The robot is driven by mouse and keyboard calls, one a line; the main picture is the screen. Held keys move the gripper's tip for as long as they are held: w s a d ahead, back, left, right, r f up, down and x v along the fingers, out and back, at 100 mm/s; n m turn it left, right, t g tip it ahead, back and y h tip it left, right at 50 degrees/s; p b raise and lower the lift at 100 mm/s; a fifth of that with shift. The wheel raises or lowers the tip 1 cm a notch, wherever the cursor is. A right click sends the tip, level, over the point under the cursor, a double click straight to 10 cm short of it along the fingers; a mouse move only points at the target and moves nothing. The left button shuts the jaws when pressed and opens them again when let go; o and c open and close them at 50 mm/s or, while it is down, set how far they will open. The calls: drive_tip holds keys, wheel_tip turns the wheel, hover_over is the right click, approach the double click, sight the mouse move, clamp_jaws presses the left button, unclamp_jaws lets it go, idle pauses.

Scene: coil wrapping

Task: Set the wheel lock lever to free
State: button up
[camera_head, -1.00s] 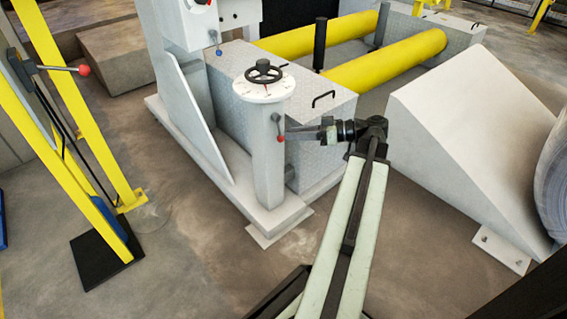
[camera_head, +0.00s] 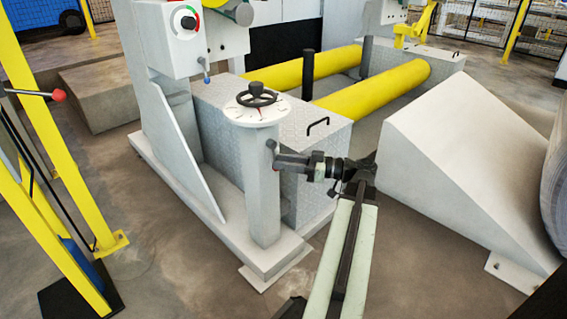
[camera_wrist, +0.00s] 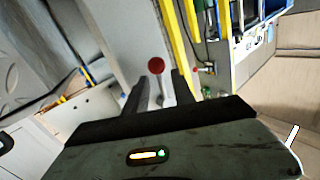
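The wheel lock lever, a small lever with a red knob (camera_head: 270,143), is on the side of the grey post (camera_head: 263,195) below the black handwheel (camera_head: 257,95). My gripper (camera_head: 279,162) is at the post, just below the knob. In the wrist view the red knob (camera_wrist: 156,66) and its pale shaft show between the two dark fingers of my gripper (camera_wrist: 160,85). The fingers stand apart, with gaps beside the shaft. The lever's pivot is hidden by my gripper, and its position marking cannot be read.
A grey machine housing with a dial (camera_head: 185,22) stands behind the post. A yellow frame with another red-knobbed lever (camera_head: 58,95) is at left. A grey wedge-shaped block (camera_head: 450,170) is right of my arm. Bare floor (camera_head: 175,270) lies in front.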

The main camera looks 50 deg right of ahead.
drive_tip(key=shift+w+a, duration=0.1)
drive_tip(key=shift+w, duration=0.05)
clamp_jaws()
drive_tip(key=shift+a+f, duration=0.1)
idle(1.3)
